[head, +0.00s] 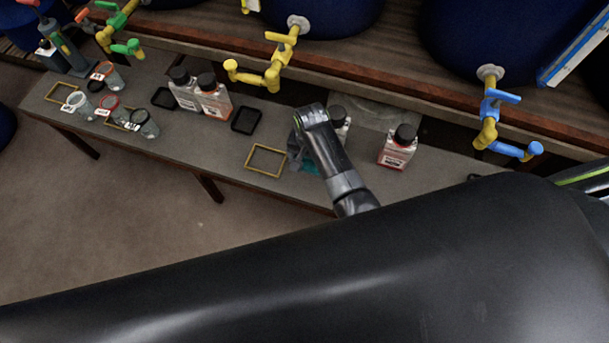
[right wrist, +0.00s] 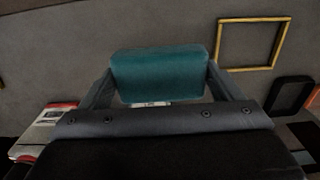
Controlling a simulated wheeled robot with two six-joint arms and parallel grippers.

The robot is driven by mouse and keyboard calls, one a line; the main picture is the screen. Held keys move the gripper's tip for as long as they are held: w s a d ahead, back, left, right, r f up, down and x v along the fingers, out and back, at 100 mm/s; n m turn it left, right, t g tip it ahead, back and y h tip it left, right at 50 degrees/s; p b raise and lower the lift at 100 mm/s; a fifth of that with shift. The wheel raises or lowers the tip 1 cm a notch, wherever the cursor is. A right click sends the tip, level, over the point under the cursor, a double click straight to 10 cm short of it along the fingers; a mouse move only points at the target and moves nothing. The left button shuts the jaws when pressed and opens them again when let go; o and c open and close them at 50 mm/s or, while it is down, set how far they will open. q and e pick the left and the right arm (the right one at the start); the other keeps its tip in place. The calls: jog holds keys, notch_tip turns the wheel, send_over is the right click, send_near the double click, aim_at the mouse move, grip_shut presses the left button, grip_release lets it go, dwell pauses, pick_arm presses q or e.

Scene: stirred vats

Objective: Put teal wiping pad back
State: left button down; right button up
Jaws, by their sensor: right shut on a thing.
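The teal wiping pad (right wrist: 158,75) sits between the two fingers of my right gripper (right wrist: 160,85) in the right wrist view. The gripper is shut on it. In the head view my right gripper (head: 300,155) is over the bench, just right of a yellow square frame (head: 266,160). Only a small teal part of the pad (head: 312,168) shows there, the rest hidden by the gripper. The yellow frame, empty inside, also shows at the upper right of the right wrist view (right wrist: 252,68). I cannot tell whether the pad touches the bench. My left gripper is not in view.
The grey bench (head: 225,165) holds a black-capped bottle (head: 398,148) at right, one partly behind my arm (head: 339,122), and two at left. A black tray (head: 246,120) is near the yellow frame. Several cups stand far left. Taps (head: 275,70) on blue vats overhang the back.

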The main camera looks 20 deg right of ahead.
aim_at(310, 161)
notch_tip(310, 161, down, 5)
jog(key=shift+r+b, duration=0.2)
jog(key=shift+b, duration=0.25)
notch_tip(310, 161, down, 3)
jog(key=shift+b, duration=0.5)
jog(key=shift+f, duration=0.65)
jog(key=o, duration=0.8)
notch_tip(310, 161, up, 11)
jog(key=p, duration=0.3)
jog(key=shift+r, duration=0.7)
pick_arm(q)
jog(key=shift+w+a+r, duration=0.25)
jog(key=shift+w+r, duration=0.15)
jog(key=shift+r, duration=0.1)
